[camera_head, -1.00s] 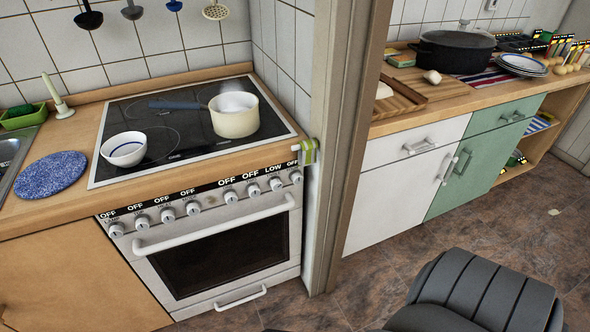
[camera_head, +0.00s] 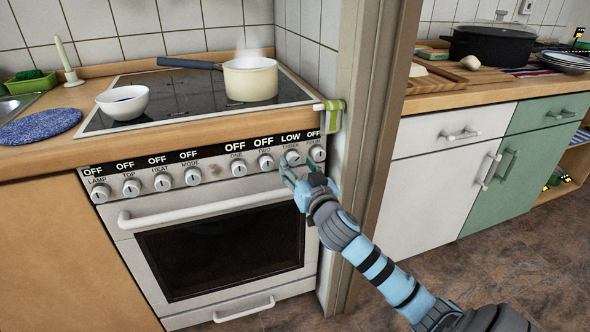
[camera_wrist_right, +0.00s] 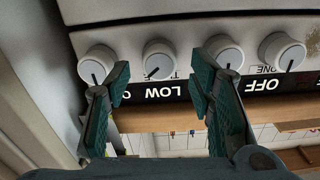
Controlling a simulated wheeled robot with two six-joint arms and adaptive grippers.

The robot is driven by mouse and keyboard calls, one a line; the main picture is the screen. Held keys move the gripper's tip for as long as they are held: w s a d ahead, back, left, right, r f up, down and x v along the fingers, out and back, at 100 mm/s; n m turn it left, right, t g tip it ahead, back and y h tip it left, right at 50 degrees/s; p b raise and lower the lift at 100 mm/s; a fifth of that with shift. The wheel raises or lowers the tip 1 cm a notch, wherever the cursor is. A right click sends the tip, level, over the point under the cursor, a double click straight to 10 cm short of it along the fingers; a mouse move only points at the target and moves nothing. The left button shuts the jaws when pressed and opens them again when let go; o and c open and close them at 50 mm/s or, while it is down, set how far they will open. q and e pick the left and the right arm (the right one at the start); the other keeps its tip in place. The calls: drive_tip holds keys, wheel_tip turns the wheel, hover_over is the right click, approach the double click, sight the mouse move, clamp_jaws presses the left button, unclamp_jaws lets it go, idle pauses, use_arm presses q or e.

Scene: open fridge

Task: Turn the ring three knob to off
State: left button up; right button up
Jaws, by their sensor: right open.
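The ring three knob (camera_head: 293,157) is a round white knob on the stove's front panel, under a display reading LOW. In the right wrist view, which is upside down, the ring three knob (camera_wrist_right: 160,59) sits beyond and between my fingertips. My right gripper (camera_head: 300,174) is open, just below this knob in the head view. The open right gripper (camera_wrist_right: 161,82) shows dark green fingers in the wrist view, with nothing held between them. Its left finger is near the ring four knob (camera_wrist_right: 96,64), its right finger near the ring two knob (camera_wrist_right: 223,51). Contact cannot be told.
The other stove displays read OFF. The white oven handle (camera_head: 205,208) runs below the knobs. A cream pot (camera_head: 250,81) and a white bowl (camera_head: 122,103) stand on the cooktop. A green-striped cloth (camera_head: 333,116) hangs by the wall edge, right of the panel.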

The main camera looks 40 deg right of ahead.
drive_tip(key=shift+x, duration=1.2)
use_arm(q)
drive_tip(key=shift+w+r, duration=0.4)
use_arm(e)
drive_tip(key=c, duration=1.2)
use_arm(q)
drive_tip(key=shift+s, duration=0.1)
use_arm(e)
drive_tip(key=shift+o, duration=0.2)
drive_tip(key=shift+n+p, duration=0.4)
drive_tip(key=n+p, duration=0.5)
drive_tip(key=n, duration=0.1)
drive_tip(key=shift+r, duration=0.1)
use_arm(q)
drive_tip(key=s+a+r+m+g+p, duration=0.1)
drive_tip(key=s+a, duration=0.3)
drive_tip(key=s, duration=0.7)
drive_tip(key=shift+s+r+g+y+p, duration=0.3)
drive_tip(key=shift+r+g+y, duration=0.1)
drive_tip(key=shift+g, duration=0.2)
use_arm(e)
drive_tip(key=shift+n, duration=1.6)
use_arm(q)
drive_tip(key=shift+a+f, duration=0.1)
